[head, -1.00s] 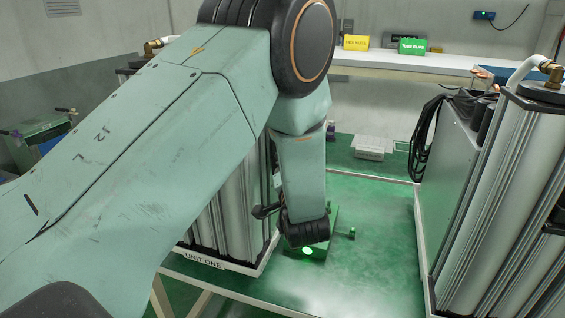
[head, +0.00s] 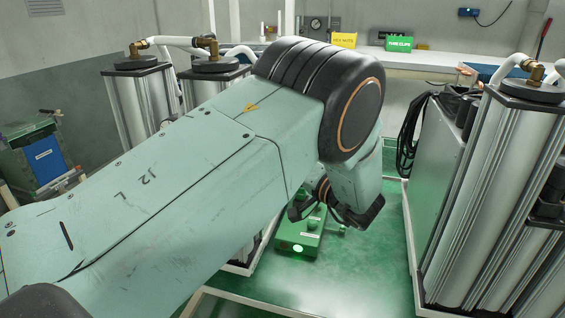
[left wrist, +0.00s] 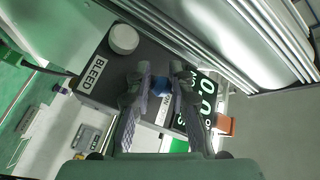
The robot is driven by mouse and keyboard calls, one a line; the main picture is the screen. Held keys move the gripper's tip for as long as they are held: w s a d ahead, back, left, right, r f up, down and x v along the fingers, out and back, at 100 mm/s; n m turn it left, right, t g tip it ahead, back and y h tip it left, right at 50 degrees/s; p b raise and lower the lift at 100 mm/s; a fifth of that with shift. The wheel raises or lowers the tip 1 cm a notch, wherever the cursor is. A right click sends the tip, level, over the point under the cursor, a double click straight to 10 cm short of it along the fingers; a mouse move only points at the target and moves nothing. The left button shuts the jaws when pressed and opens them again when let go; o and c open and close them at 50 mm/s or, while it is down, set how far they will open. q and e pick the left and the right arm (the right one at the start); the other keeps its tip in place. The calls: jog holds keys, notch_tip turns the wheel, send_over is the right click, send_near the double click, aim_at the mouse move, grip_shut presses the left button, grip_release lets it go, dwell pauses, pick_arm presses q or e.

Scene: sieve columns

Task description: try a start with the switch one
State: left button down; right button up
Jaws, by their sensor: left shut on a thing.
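In the left wrist view, my left gripper (left wrist: 162,110) has its two grey fingers on either side of a small blue knob (left wrist: 161,85) on a dark panel (left wrist: 112,70). The panel carries a BLEED label (left wrist: 95,73), a pale round knob (left wrist: 124,39) and a display (left wrist: 207,100) with green figures. The fingers hide part of the panel's lower labels. In the head view, the left gripper (head: 335,210) hangs over a green box (head: 312,232) with a lit green light (head: 298,248); its grip is hard to make out there. My right gripper is not in view.
Tall metal columns with hoses (head: 490,190) stand at the right, and more (head: 140,105) stand behind my left arm. A white bench (head: 430,65) at the back bears a yellow sign (head: 343,40) and a green sign (head: 398,44).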

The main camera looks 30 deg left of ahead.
pick_arm(q)
jog(key=shift+w+r, duration=0.15)
jog(key=shift+r, duration=0.15)
jog(key=c, duration=1.5)
grip_release()
jog(key=shift+d+f, duration=0.1)
